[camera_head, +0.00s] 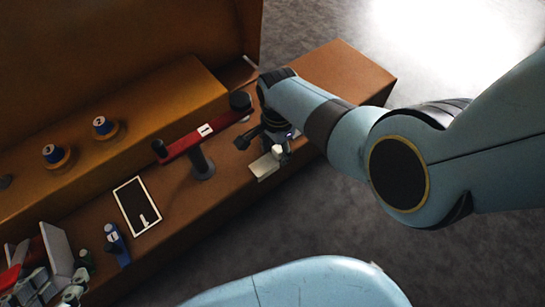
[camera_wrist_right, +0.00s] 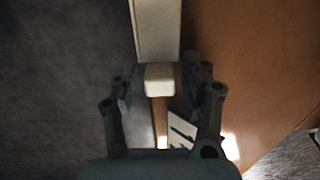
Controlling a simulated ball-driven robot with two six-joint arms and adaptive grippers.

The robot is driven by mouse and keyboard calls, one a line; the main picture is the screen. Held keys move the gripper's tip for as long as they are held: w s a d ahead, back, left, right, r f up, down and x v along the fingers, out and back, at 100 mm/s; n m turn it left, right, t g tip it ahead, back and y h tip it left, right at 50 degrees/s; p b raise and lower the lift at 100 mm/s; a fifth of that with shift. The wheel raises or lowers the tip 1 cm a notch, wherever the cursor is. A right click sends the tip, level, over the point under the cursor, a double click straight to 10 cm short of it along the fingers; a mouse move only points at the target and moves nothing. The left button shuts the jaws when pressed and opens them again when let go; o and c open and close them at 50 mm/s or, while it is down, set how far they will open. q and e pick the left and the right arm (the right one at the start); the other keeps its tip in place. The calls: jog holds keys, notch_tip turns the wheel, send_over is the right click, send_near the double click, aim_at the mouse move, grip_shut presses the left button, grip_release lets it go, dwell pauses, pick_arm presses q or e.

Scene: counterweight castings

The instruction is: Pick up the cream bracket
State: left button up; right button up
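The cream bracket (camera_head: 278,152) is at the front edge of the brown bench, under my right gripper in the head view. In the right wrist view the cream bracket (camera_wrist_right: 157,28) runs down from the top edge as a straight bar with a squared end between the fingers. My right gripper (camera_wrist_right: 160,88) is open around that end, with a gap seen on both sides. In the head view my right gripper (camera_head: 270,138) points down and partly covers the bracket.
A red bar (camera_head: 205,131) with a dark knob at each end rests on a grey post left of my right gripper. Two blue-topped knobs (camera_head: 103,126) stand on the ledge.

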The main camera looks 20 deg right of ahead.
jog(key=shift+s, duration=0.1)
grip_shut()
